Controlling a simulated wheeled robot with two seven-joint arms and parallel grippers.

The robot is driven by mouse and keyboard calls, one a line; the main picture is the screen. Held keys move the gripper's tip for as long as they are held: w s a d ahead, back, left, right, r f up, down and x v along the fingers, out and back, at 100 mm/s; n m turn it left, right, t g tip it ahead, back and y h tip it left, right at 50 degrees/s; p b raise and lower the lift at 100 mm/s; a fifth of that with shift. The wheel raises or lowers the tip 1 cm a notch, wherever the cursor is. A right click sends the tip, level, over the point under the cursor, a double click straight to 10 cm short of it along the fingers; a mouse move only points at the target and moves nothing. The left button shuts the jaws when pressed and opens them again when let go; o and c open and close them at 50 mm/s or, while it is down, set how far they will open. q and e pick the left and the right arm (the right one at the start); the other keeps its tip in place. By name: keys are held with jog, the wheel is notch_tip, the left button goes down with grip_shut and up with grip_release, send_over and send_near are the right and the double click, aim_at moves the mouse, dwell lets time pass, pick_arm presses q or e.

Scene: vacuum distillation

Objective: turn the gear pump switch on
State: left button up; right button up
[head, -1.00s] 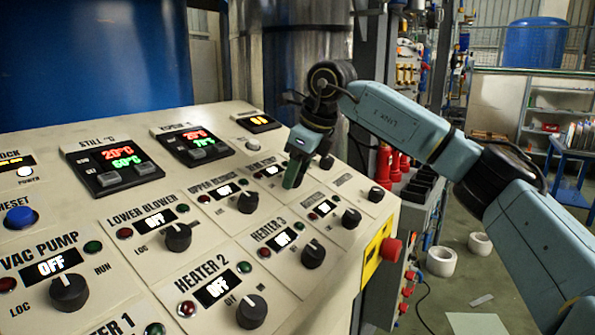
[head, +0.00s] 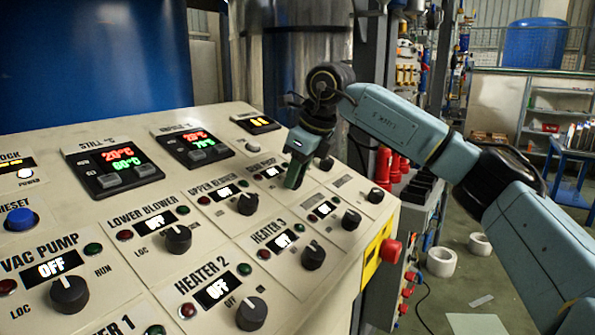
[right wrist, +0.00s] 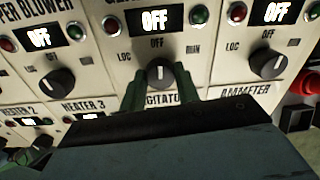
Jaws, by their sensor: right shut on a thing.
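The gear pump panel shows in the head view with its lit display (head: 272,172) reading OFF. My right gripper (head: 293,178) reaches down onto that panel from the right and hides its knob there. In the right wrist view, the black gear pump knob (right wrist: 160,74) stands between the two green fingers of my right gripper (right wrist: 160,88), which is shut on it. The knob's white pointer line points up toward OFF. The display above it (right wrist: 154,21) reads OFF, with a red lamp on its left and a green lamp on its right.
The upper blower knob (head: 248,202) and heater 3 knob (head: 312,255) are near the gripper. In the right wrist view another knob (right wrist: 268,63) is to the right. A red button (head: 391,250) juts from the console's right edge.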

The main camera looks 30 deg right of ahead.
jog(key=m+p, duration=0.1)
jog(key=m, duration=0.4)
jog(key=shift+r+m+p, duration=0.1)
jog(key=shift+m+p, duration=0.2)
jog(key=shift+p, duration=0.1)
jog(key=m+p, duration=0.1)
jog(key=m, duration=0.4)
jog(key=shift+w+m, duration=0.1)
jog(key=shift+m, duration=0.2)
jog(key=o, duration=1)
jog(key=shift+c, duration=0.2)
jog(key=v, duration=1.3)
jog(key=shift+r+p, duration=0.2)
jog(key=shift+p, duration=0.1)
jog(key=shift+w+a+r, duration=0.1)
jog(key=shift+w, duration=0.05)
